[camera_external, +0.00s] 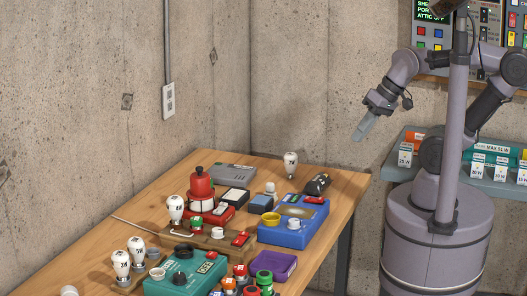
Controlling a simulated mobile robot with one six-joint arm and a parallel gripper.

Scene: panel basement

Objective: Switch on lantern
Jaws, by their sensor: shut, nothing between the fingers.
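A red and white device with a rounded red top (201,189), probably the lantern, stands upright on the wooden table. It has a red block at its base; I cannot make out a switch or whether it is lit. My gripper (361,133) is raised in the air to the right of the table, well apart from the lantern, pointing down and left. Its fingers are together and empty.
The wooden table (142,232) is crowded. Near the lantern are a blue tray (272,238), a teal box (172,287), a purple box (283,264), a grey box (231,172) and several white bulbs. A shelf (500,184) with tagged items is behind my arm. Concrete walls stand behind.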

